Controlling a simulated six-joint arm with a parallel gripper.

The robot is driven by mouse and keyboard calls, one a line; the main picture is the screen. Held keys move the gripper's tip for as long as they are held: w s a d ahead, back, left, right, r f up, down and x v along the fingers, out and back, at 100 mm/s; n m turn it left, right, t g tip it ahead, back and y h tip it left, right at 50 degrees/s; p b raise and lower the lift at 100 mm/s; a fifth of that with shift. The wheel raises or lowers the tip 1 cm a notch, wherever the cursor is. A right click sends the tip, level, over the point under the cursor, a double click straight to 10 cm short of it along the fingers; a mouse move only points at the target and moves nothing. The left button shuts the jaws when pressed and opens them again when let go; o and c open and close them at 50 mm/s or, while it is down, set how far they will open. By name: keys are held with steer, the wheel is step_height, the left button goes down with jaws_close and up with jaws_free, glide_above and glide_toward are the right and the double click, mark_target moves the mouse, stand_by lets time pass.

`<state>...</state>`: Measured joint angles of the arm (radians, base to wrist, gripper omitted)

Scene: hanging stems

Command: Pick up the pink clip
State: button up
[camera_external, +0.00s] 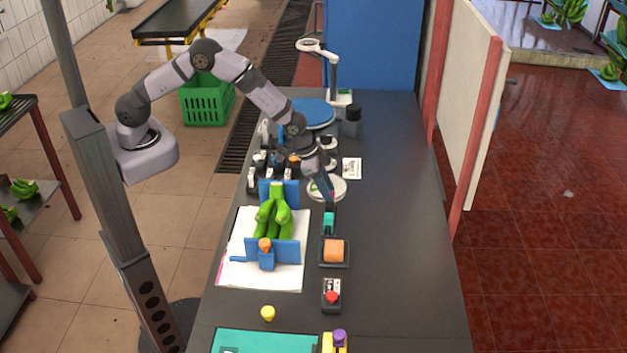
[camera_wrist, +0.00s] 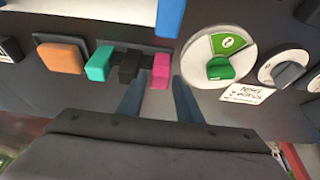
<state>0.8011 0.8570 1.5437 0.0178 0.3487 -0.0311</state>
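The pink clip (camera_wrist: 161,69) shows in the wrist view at the right end of a short row, beside a black clip (camera_wrist: 130,66) and a teal clip (camera_wrist: 100,63). My gripper (camera_wrist: 158,86) is open, its two fingertips apart just below the pink clip in the picture, one to each side of it. Nothing is seen held. In the external view my gripper (camera_external: 323,188) points down just behind the teal clip (camera_external: 329,221); the pink clip is mostly hidden there. I cannot tell the gripper's exact height above it.
An orange block (camera_external: 334,251) sits on a dark base near the clips. A white dial with a green knob (camera_wrist: 220,66) stands just right of the clips in the wrist view. Green bananas (camera_external: 274,215) in a blue holder lie left. The counter's right side (camera_external: 405,220) is clear.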

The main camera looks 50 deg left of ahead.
steer(key=shift+w+f, duration=0.1)
steer(key=shift+f, duration=0.1)
steer(key=shift+c, duration=0.3)
steer(key=c, duration=0.7)
steer(key=shift+r, duration=0.15)
